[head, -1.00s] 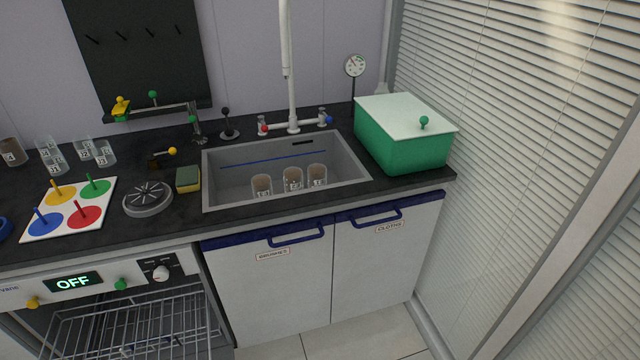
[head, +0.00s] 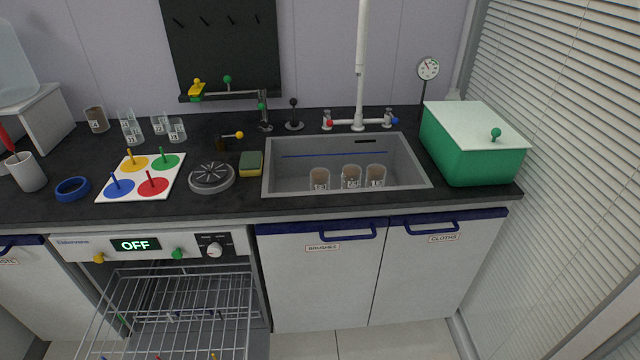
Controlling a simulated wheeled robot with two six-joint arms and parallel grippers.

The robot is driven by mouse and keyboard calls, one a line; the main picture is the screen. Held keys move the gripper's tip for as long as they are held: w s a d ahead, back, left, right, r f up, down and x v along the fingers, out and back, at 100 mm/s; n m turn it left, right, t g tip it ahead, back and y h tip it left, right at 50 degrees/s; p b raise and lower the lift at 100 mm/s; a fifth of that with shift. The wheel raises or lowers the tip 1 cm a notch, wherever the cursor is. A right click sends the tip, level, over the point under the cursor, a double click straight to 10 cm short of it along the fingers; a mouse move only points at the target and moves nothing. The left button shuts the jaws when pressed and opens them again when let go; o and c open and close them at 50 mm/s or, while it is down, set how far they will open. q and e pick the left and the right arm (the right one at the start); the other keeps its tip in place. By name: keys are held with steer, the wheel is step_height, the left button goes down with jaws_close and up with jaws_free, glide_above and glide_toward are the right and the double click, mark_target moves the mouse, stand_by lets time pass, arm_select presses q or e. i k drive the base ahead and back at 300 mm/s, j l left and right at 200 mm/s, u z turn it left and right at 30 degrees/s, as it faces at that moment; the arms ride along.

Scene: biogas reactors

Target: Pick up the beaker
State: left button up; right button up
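Several beakers are in the head view, and I cannot tell which one the task means. Three beakers with brownish contents or residue stand in the sink: a left one (head: 319,180), a middle one (head: 350,177) and a right one (head: 376,176). A brown-filled beaker (head: 96,120) stands at the back left of the counter. Several clear labelled beakers stand to its right, among them one (head: 132,131) and another (head: 177,130). Neither of my grippers is in view.
The grey sink (head: 421,186) has a tall white faucet (head: 360,70) behind it. A green box with a white lid (head: 478,155) stands right of it. A colored-peg board (head: 143,177), a round grey disc (head: 212,178) and a sponge (head: 251,163) lie left. An open dishwasher rack (head: 180,300) juts out below.

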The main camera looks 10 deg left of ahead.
mark_target(319, 177)
steer(key=i+l+z, duration=0.15)
steer(key=i, duration=0.25)
steer(key=i+l+z, duration=0.15)
steer(key=i+l, duration=0.15)
steer(key=i, duration=0.1)
